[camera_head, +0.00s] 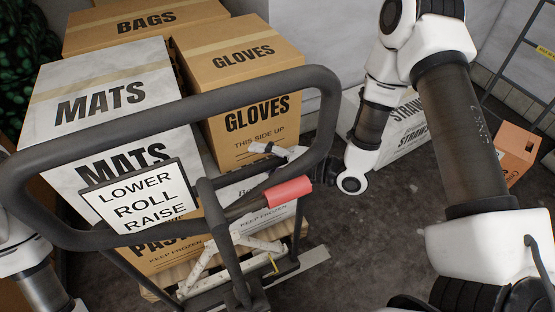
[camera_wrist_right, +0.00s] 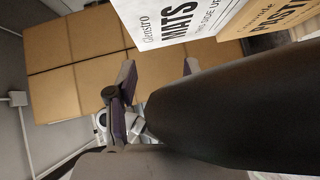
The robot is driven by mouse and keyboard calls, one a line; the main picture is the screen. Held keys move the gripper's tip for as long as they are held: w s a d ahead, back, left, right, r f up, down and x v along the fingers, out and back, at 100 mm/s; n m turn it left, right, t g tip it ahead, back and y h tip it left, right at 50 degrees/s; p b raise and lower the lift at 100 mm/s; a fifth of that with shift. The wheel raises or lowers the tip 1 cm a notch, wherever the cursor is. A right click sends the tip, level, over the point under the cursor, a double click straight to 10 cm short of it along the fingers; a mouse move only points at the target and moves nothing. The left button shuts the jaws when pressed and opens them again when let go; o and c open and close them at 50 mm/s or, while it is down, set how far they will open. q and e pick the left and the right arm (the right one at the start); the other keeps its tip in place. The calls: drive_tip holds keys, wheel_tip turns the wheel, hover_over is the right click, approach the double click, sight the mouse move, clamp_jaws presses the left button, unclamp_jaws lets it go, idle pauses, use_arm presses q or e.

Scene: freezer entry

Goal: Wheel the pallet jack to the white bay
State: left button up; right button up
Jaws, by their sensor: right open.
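The pallet jack's dark loop handle (camera_head: 235,88) fills the near left of the head view, with a "LOWER ROLL RAISE" sign (camera_head: 140,197) and a red lever grip (camera_head: 288,192). Its pallet (camera_head: 290,245) carries stacked cartons. My right gripper (camera_head: 262,150) reaches in from the right at the right side of the loop, partly hidden by the bar. In the right wrist view its fingers (camera_wrist_right: 158,66) are apart, with a dark bar (camera_wrist_right: 230,105) close by; I cannot tell whether they touch it. My left arm shows at the left edge, its gripper out of view. I cannot identify the white bay.
A MATS carton (camera_head: 115,90) and a GLOVES carton (camera_head: 250,65) are on the load. A white STRAWS carton (camera_head: 405,130) and an orange box (camera_head: 517,150) stand to the right. Dark floor (camera_head: 370,240) is open right of the pallet. A rack (camera_head: 520,60) stands at the far right.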

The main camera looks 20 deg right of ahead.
drive_tip(key=v, duration=1)
drive_tip(key=shift+d+f, duration=0.1)
use_arm(q)
drive_tip(key=shift+w, duration=0.1)
use_arm(e)
drive_tip(key=shift+s+d, duration=0.4)
drive_tip(key=shift+s, duration=0.05)
